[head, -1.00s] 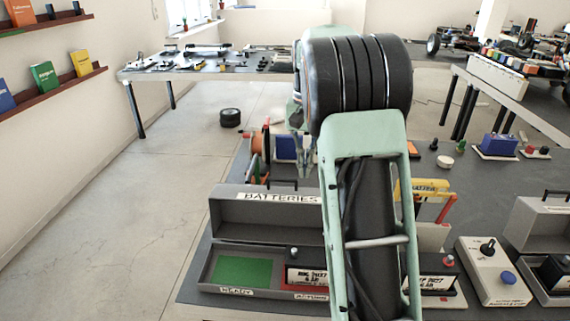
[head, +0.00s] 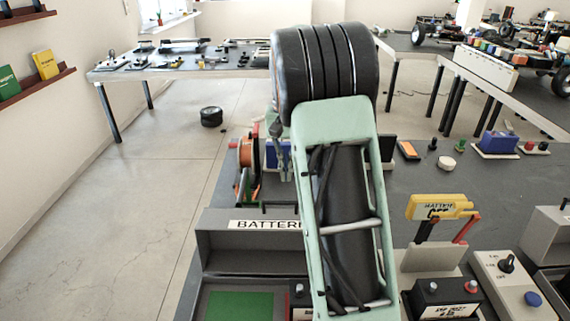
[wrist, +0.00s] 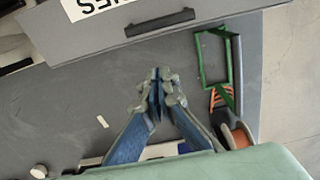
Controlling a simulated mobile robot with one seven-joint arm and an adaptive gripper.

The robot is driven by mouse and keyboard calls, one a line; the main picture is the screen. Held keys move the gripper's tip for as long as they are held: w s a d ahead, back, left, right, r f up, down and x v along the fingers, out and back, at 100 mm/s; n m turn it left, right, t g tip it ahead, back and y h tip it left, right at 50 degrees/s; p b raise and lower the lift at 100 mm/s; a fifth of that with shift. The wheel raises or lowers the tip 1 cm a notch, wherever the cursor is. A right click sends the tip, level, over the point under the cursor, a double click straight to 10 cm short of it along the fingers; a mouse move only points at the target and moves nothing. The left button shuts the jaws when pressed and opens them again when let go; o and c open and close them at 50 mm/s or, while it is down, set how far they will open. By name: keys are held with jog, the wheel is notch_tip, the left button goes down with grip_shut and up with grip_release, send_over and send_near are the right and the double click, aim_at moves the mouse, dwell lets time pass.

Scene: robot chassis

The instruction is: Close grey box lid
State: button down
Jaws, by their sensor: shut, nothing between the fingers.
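The grey box (head: 196,303) labelled BATTERIES is at the lower left of the head view, with a green panel inside. Its grey lid (head: 222,243) stands raised at the back, so the box is open. My arm covers the right part of the box and label. My gripper (head: 285,174) hangs behind the lid, beyond its top edge, and is empty. In the wrist view, my gripper (wrist: 160,78) has its fingertips together. The lid (wrist: 235,15) with its dark handle (wrist: 160,22) is above them there, with a visible gap.
An orange spool (head: 245,152) and a blue block (head: 279,154) stand near my gripper. The spool and a green frame (wrist: 214,60) are right of the fingers in the wrist view.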

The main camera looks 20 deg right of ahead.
jog(key=s+f, duration=0.1)
jog(key=s+a+f, duration=0.1)
jog(key=s+f, duration=0.1)
jog(key=f, duration=0.1)
jog(key=shift+s+a, duration=0.25)
jog(key=shift+s, duration=0.05)
jog(key=shift+s+a+r, duration=0.1)
jog(key=shift+s+r, duration=0.05)
jog(key=shift+s, duration=0.05)
dwell(0.5)
